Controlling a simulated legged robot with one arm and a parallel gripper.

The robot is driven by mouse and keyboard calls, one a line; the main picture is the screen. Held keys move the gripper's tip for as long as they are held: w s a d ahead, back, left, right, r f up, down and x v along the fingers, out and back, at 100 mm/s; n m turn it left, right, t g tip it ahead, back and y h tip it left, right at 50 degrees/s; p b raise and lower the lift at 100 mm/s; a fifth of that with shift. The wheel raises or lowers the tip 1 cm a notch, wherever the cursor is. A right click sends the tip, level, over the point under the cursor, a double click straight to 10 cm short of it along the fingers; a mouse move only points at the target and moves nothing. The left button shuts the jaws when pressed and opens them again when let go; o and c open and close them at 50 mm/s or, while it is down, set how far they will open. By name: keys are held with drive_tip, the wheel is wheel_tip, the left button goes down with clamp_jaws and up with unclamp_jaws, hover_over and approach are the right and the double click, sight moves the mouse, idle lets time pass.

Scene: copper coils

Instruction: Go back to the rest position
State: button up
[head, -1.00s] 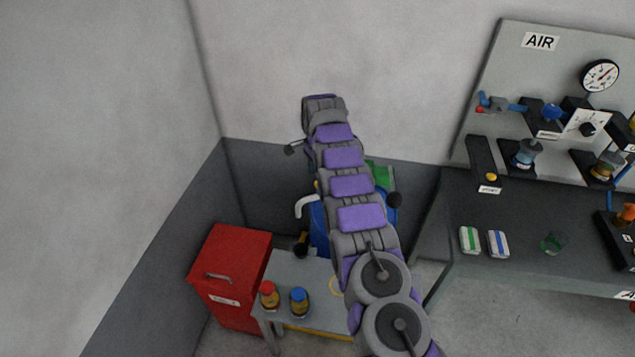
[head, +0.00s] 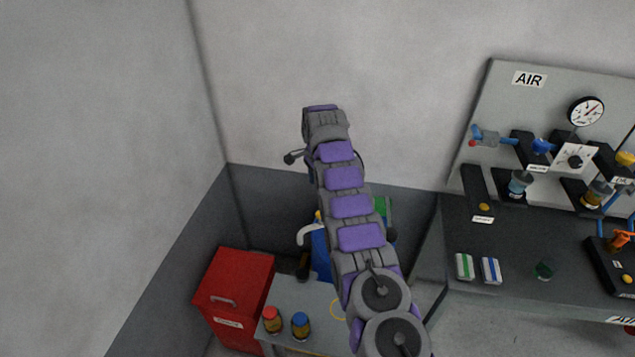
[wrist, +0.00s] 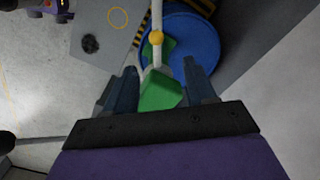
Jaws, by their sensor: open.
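My purple and grey arm rises through the middle of the head view; my gripper is hidden behind it there. In the wrist view, my gripper (wrist: 160,78) has its two dark fingers spread apart and empty. A green thing (wrist: 160,92) shows between the fingers, and a blue drum (wrist: 193,40) lies beyond them. I cannot tell how far below the fingers the green thing is. A white bar with a yellow ball (wrist: 156,37) runs across the drum. In the head view, my arm partly hides the blue drum (head: 320,250).
A red cabinet (head: 236,286) and a small grey table (head: 296,292) with a red-capped jar (head: 272,321) and a blue-capped jar (head: 300,326) stand low left. A dark bench (head: 520,238) with an AIR panel (head: 505,105) stands right. Walls close the back and left.

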drive_tip(key=shift+r, duration=0.1)
idle(0.4)
drive_tip(key=s+d+r+n+b, duration=0.2)
drive_tip(key=s+r, duration=0.2)
drive_tip(key=s, duration=0.3)
drive_tip(key=s+d+r+n+g+b, duration=0.1)
drive_tip(key=s+d+r+n+b, duration=0.2)
drive_tip(key=s, duration=0.4)
drive_tip(key=s+d+r+n+b, duration=0.2)
drive_tip(key=s+r, duration=0.3)
drive_tip(key=s, duration=0.3)
drive_tip(key=s+d+f+n+b, duration=0.1)
drive_tip(key=s+f+n+b, duration=0.1)
drive_tip(key=s, duration=1)
drive_tip(key=s+d+f+n+b, duration=0.1)
drive_tip(key=s+f, duration=0.3)
drive_tip(key=s, duration=0.8)
drive_tip(key=s+d+f+n+b, duration=0.1)
drive_tip(key=s+f+n+b, duration=0.1)
drive_tip(key=s, duration=1)
drive_tip(key=shift+f+n+g+b, duration=0.4)
drive_tip(key=shift+f+b, duration=0.4)
drive_tip(key=shift+b, duration=0.1)
drive_tip(key=shift+d, duration=0.1)
drive_tip(key=shift+c, duration=0.2)
